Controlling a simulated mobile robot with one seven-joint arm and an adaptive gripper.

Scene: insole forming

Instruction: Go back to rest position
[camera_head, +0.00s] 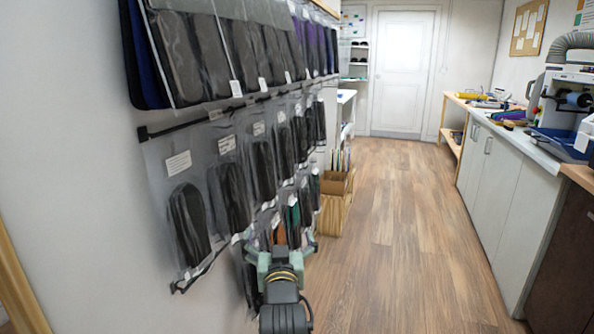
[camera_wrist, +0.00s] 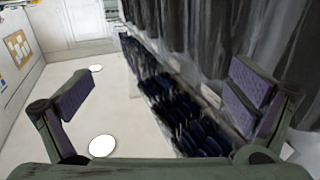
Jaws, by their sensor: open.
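My gripper (camera_head: 281,254) is at the lower middle of the head view, close to the lower end of the wall rack. In the wrist view my gripper (camera_wrist: 165,100) has its two purple-padded fingers wide apart, with nothing between them. The hanging bags of dark insoles (camera_head: 230,195) are just beyond and left of it in the head view. In the wrist view the dark hanging insoles (camera_wrist: 175,100) appear behind the gap and toward the right finger. I cannot tell whether the gripper touches any bag.
A wooden box (camera_head: 335,205) stands on the floor past the rack. A white cabinet counter (camera_head: 510,160) with a machine (camera_head: 568,105) runs along the right. The wooden floor (camera_head: 400,230) between is clear up to a white door (camera_head: 403,75).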

